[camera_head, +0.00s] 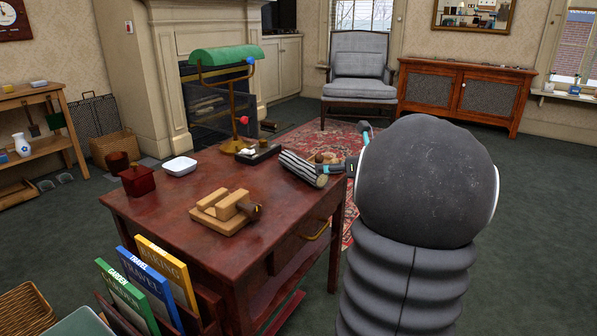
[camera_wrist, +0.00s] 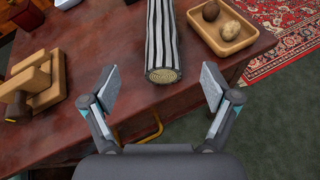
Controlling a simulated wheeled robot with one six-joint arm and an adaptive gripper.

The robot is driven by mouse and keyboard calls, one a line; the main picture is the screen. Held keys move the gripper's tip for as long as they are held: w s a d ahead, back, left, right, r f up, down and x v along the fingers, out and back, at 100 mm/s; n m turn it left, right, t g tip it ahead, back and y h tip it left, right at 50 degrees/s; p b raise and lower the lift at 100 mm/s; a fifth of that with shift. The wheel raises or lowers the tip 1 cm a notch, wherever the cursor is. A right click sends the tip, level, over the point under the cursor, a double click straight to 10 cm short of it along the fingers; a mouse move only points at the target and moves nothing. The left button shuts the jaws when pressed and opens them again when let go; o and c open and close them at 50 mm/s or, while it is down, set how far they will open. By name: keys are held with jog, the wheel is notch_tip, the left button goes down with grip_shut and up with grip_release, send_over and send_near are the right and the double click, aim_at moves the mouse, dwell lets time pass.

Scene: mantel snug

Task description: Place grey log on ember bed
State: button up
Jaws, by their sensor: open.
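The grey log (camera_head: 303,168) is striped grey and dark, with a pale cut end, and lies on the red-brown table (camera_head: 165,225) near its right edge. It also shows in the wrist view (camera_wrist: 163,40), cut end facing me. My gripper (camera_wrist: 160,86) is open and empty, its two fingers spread to either side just short of the log's near end. In the head view my gripper (camera_head: 352,158) is partly hidden behind my arm, beside the log. The fireplace (camera_head: 205,100) stands at the back left; I cannot clearly make out an ember bed in it.
A wooden bowl (camera_wrist: 228,27) with two egg-shaped things is right of the log. A wooden block object (camera_head: 224,212), white dish (camera_head: 180,166), black tray (camera_head: 258,154) and green-shaded lamp (camera_head: 222,57) share the table. An armchair (camera_head: 358,70) stands behind; carpet at right is clear.

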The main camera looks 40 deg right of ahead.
aim_at(310, 167)
jog(key=x, duration=0.5)
jog(key=shift+w+f, duration=0.1)
jog(key=shift+w, duration=0.1)
jog(key=shift+b+x, duration=0.65)
jog(key=shift+x, duration=1.95)
jog(key=shift+d+f, duration=0.1)
jog(key=shift+d, duration=0.1)
jog(key=shift+c, duration=0.3)
grip_shut()
